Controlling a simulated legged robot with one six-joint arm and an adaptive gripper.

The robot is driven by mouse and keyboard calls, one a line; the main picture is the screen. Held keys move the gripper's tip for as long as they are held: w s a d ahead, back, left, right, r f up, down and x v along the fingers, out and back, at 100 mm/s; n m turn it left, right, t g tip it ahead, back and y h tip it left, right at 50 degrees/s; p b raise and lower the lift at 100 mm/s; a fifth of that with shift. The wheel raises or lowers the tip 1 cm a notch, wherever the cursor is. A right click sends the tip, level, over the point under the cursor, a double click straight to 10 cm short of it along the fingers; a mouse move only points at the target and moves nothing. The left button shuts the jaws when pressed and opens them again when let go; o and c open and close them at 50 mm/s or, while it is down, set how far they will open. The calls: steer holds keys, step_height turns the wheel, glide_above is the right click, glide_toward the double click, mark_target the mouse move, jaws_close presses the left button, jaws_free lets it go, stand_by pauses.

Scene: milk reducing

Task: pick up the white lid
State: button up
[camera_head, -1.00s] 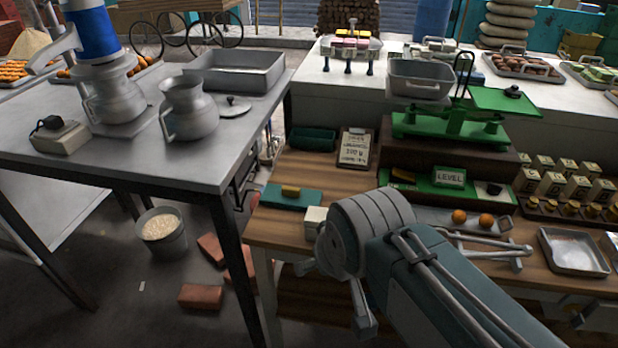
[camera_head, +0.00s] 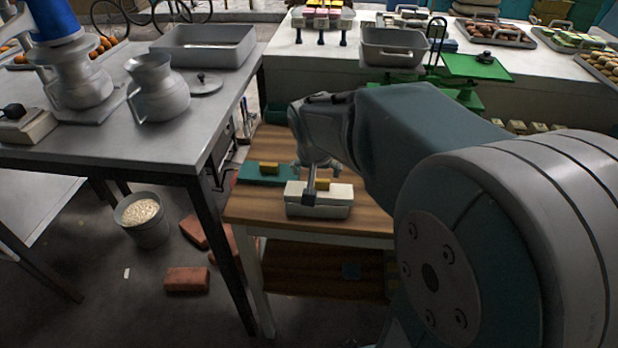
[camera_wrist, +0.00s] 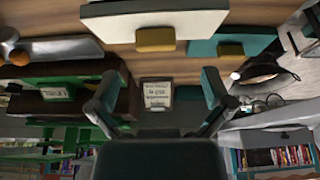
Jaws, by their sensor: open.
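The white lid (camera_head: 340,193) with a yellow handle (camera_head: 322,186) sits on a pale box (camera_head: 320,211) near the front edge of the wooden table. In the wrist view the white lid (camera_wrist: 150,22) lies at the top, its yellow handle (camera_wrist: 155,40) facing me. My gripper (camera_head: 309,188) is over the lid in the head view, one finger overlapping it. In the wrist view my gripper (camera_wrist: 157,88) is open, with nothing between its fingers and the handle beyond them. Whether a finger touches the lid is unclear.
A teal lid (camera_head: 253,178) with its own yellow handle lies just left of the white lid, also in the wrist view (camera_wrist: 203,47). A green scale (camera_wrist: 60,85) stands nearby. A metal table (camera_head: 110,148) with jugs is at left. Bricks (camera_head: 187,279) and a bucket (camera_head: 143,222) are on the floor.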

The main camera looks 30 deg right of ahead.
mark_target(319, 182)
steer(key=x, duration=0.7)
steer(key=shift+d, duration=0.35)
steer(key=shift+r, duration=0.1)
steer(key=shift+c, duration=0.3)
steer(key=c, duration=0.6)
steer(key=shift+c, duration=0.4)
